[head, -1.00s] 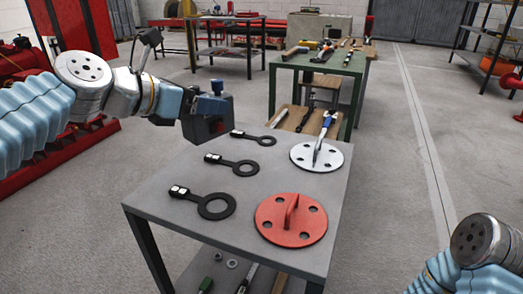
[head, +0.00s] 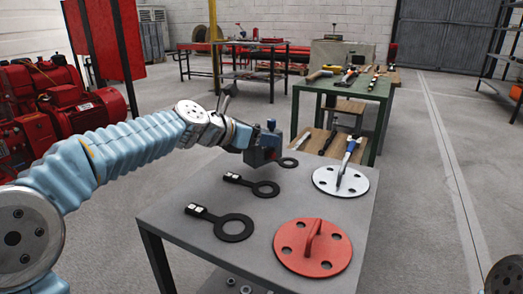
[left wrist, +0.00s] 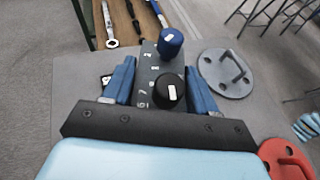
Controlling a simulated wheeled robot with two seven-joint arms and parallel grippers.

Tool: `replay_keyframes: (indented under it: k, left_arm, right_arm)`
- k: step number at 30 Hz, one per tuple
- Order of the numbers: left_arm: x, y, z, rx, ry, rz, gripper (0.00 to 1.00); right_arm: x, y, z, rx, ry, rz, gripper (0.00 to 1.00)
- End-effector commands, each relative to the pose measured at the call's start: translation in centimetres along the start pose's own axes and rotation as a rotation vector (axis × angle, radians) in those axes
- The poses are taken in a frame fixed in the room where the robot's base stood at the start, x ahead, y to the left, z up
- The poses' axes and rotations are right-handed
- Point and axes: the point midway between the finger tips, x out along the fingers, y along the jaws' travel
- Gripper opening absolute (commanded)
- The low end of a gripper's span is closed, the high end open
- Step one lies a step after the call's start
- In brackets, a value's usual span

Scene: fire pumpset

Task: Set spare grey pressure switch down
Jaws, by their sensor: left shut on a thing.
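My left gripper (head: 262,152) is over the far left part of the grey table (head: 190,230) in the head view. It is shut on the grey pressure switch. In the left wrist view, the grey switch (left wrist: 147,72), with a blue knob (left wrist: 171,41) and a black knob (left wrist: 170,91), sits between the blue fingers of the left gripper (left wrist: 162,78). In the head view its blue knob (head: 271,125) shows, but fingers hide most of its body. I cannot tell whether its underside touches the table. My right gripper is out of view.
Black ring spades (head: 233,229) lie along the table's left side, the farthest partly hidden by my gripper. A red flange plate (head: 313,262) and a white flange plate (head: 350,181) with upright handles are on the right. A green tool table (head: 378,90) stands beyond.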

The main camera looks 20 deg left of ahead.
Motion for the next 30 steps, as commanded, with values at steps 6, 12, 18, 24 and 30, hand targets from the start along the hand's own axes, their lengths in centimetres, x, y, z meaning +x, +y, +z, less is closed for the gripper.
replay_keyframes:
  k: [6,12,18,24,30]
  left_arm:
    - [1.2,0.0,-2.9,0.0,0.0,0.0,0.11]
    - [1.1,0.0,-2.8,0.0,-0.001,0.0,0.11]
    - [1.2,0.0,-3.0,-0.001,0.001,0.0,0.7]
    - [1.2,0.0,-3.0,-0.001,0.001,0.0,0.83]
    - [1.1,0.0,-2.7,0.0,0.001,0.0,0.83]
  right_arm:
    - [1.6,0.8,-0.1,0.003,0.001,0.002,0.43]
    - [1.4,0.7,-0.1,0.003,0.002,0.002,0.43]
    - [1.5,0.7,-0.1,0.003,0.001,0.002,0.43]
    - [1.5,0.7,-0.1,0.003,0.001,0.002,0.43]
    - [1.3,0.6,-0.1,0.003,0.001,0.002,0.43]
